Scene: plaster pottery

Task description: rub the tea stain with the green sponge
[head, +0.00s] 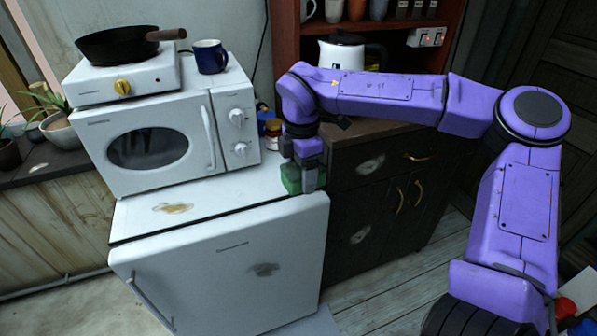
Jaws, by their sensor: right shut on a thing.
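The tea stain (172,208) is a brown-yellow patch on the white top of the low fridge (225,205), in front of the microwave. My right gripper (305,180) points down over the right end of the fridge top, shut on the green sponge (291,178). The sponge is partly hidden by the fingers. It is to the right of the stain and apart from it. I cannot tell whether the sponge touches the fridge top. My left gripper is not in view.
A white microwave (150,148) stands behind the stain, bearing a hot plate (128,82) with a black pan (118,46) and a blue mug (210,56). Small jars (272,133) stand behind my right gripper. A dark cabinet (375,205) stands right of the fridge. The fridge top between sponge and stain is clear.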

